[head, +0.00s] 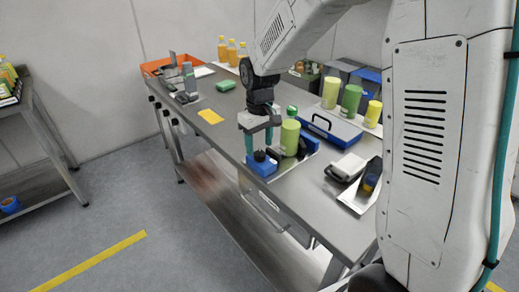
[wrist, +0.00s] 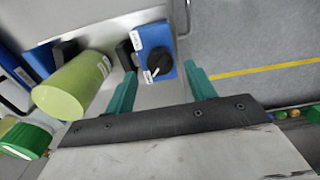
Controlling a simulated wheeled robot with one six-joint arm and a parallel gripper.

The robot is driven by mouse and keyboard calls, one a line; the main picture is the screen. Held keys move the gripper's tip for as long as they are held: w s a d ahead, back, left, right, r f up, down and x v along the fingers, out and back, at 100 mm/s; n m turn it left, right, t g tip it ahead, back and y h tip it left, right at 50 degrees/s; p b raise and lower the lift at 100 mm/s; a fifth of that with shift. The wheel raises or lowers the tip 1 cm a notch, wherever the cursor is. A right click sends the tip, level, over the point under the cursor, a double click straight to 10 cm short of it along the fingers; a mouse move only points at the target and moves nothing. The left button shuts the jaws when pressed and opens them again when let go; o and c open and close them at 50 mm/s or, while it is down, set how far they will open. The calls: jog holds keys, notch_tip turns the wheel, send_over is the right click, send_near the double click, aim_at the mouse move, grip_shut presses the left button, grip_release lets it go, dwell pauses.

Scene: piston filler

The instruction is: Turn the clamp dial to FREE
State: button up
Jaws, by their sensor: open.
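The clamp dial is a black knob (head: 259,156) on a blue block (head: 264,169) at the table's front edge. In the wrist view the knob (wrist: 159,62) sits on the face of the blue block (wrist: 154,38). A white pointer mark on it points down and left, towards a small white label; the lettering is too small to read. My gripper (head: 258,147) is above the dial, with teal fingers apart. In the wrist view my gripper (wrist: 162,72) has one finger on each side of the dial, empty; contact with the knob cannot be told.
A light green cylinder (head: 290,138) stands right beside the block, close to my fingers; it also shows in the wrist view (wrist: 74,88). A blue case (head: 331,128) and a white tray (head: 356,197) with a dark device lie further right. A yellow card (head: 210,116) lies left.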

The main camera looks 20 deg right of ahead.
aim_at(261, 155)
jog(key=shift+r, duration=2.35)
jog(key=shift+s+f, duration=0.1)
jog(key=shift+s, duration=0.25)
jog(key=s+d+r+m, duration=0.1)
jog(key=s+r, duration=0.2)
jog(key=s, duration=0.6)
jog(key=s+d+r+m, duration=0.1)
jog(key=s+r, duration=0.2)
jog(key=s, duration=0.7)
jog(key=s+d+r+m+t, duration=0.1)
jog(key=s+r, duration=0.2)
jog(key=s, duration=0.7)
jog(key=shift+s+r+m, duration=0.2)
jog(key=shift+s+m, duration=0.05)
jog(key=shift+m, duration=0.15)
